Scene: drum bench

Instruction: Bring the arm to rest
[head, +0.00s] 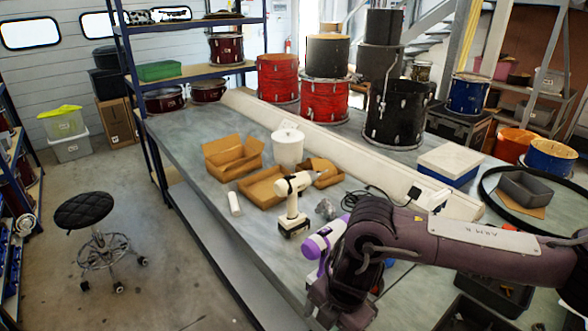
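My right arm, marked "ARM R", comes in from the right over the bench (205,150) and bends down near its front edge. My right gripper (338,312) is low in the picture, close to the bottom border. Its fingertips do not show clearly, so I cannot tell if it is open or shut, or if it holds anything. My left arm and gripper are not in view.
A white cordless drill (292,203), cardboard trays (232,158), a white tub (287,148) and a white roll (234,204) stand on the bench. Cables (362,197) lie near my arm. Drums (325,98) line the back. A stool (88,212) stands on the floor left.

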